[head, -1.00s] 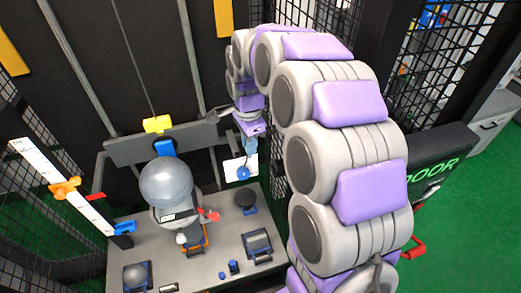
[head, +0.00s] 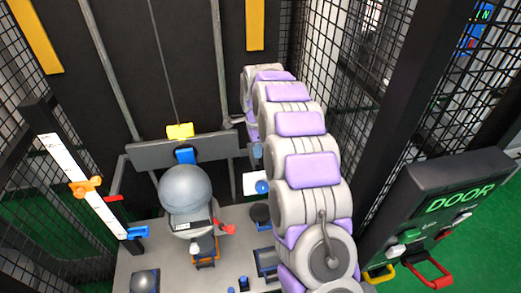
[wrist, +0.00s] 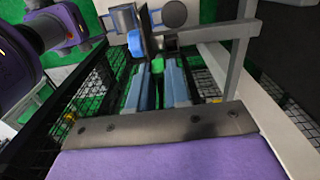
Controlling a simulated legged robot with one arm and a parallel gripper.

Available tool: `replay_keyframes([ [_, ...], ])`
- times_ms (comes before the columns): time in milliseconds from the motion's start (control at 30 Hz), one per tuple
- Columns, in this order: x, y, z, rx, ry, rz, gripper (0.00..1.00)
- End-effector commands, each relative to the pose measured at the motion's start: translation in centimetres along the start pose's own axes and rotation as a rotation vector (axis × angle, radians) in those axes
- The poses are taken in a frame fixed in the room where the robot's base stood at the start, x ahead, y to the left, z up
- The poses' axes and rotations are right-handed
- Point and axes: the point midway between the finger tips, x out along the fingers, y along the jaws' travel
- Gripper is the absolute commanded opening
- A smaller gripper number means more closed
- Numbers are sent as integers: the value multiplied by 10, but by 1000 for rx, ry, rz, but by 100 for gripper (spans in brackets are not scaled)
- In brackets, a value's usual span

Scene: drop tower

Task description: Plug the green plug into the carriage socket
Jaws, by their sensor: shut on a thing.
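My gripper (wrist: 156,76) shows in the wrist view as two blue-grey fingers, shut on a small bright green piece, the green plug (wrist: 157,65), at their tips. In the head view my arm hides most of the gripper; only a bluish part (head: 257,151) shows beside the arm's far end, right of the carriage. The carriage (head: 143,153) is a dark grey crossbar with a yellow block (head: 180,131) on top and a blue part (head: 185,155) on its front. I cannot make out the socket opening, and the plug is hidden in the head view.
A grey sphere (head: 186,187) on a stand is in front of the carriage. A white scale (head: 80,182) with an orange pointer stands left. A white card with a blue knob (head: 262,187) is below my gripper. Mesh walls and a DOOR panel (head: 440,205) are at the right.

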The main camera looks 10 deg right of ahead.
Motion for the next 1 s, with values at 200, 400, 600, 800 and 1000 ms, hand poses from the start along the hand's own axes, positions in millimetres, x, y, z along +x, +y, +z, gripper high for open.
replay_keyframes([
  [200, 18, -16, -4, 18, -2, 0, 1],
  [400, 24, -20, 2, 22, 4, 0, 1],
  [600, 32, -21, 4, 22, 7, -1, 1],
  [800, 40, -21, 1, 22, 4, -1, 1],
  [1000, 41, -21, -2, 23, 1, -1, 1],
])
